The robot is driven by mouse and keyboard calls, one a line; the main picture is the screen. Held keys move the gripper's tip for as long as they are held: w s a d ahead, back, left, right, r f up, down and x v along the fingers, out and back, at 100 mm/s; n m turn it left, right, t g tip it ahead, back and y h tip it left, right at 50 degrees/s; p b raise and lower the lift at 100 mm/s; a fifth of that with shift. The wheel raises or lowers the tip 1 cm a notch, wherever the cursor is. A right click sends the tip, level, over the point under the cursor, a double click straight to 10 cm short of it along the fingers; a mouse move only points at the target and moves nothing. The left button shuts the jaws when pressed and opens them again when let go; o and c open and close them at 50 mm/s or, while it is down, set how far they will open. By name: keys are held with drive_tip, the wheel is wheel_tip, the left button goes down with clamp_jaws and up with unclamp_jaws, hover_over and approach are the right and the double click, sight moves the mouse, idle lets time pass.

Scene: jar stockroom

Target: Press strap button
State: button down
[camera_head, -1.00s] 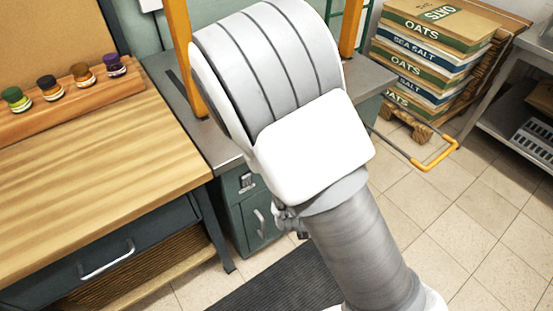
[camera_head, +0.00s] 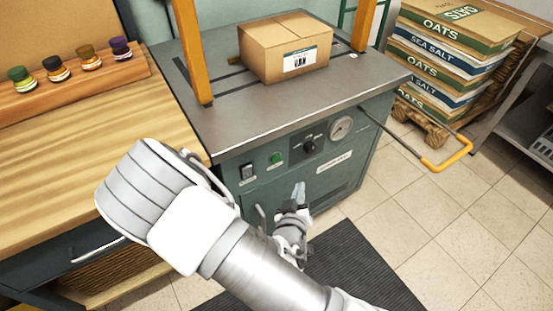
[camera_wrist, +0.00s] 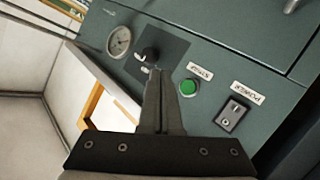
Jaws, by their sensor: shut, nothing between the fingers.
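The green strap button (camera_head: 277,159) is on the dark green front panel of the strapping machine (camera_head: 235,137), below its metal top. It shows clearly in the wrist view (camera_wrist: 188,88), with a small white label beside it. My gripper (camera_head: 299,188) is shut and empty, in front of the machine, below and right of the button in the head view. In the wrist view, the shut fingertips (camera_wrist: 159,76) appear left of the green button and near the black knob (camera_wrist: 150,55). I see no contact with the button.
The panel also has a power switch (camera_wrist: 233,113) and a round gauge (camera_head: 341,128). A cardboard box (camera_head: 285,48) sits on the machine top between orange posts. A wooden workbench (camera_head: 90,135) stands at left, and stacked sacks (camera_head: 452,55) at back right. A dark mat (camera_head: 355,265) lies on the floor.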

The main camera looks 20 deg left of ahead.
sight(281, 158)
drive_tip(key=w+a, duration=0.5)
drive_tip(key=a, duration=0.1)
drive_tip(key=shift+w+a, duration=0.35)
drive_tip(key=shift+w, duration=0.05)
idle(2.0)
drive_tip(key=shift+w+a, duration=0.25)
drive_tip(key=shift+a, duration=0.05)
drive_tip(key=shift+w+a, duration=0.3)
drive_tip(key=shift+a, duration=0.1)
idle(0.9)
drive_tip(key=shift+s+d, duration=0.6)
drive_tip(key=shift+d, duration=0.1)
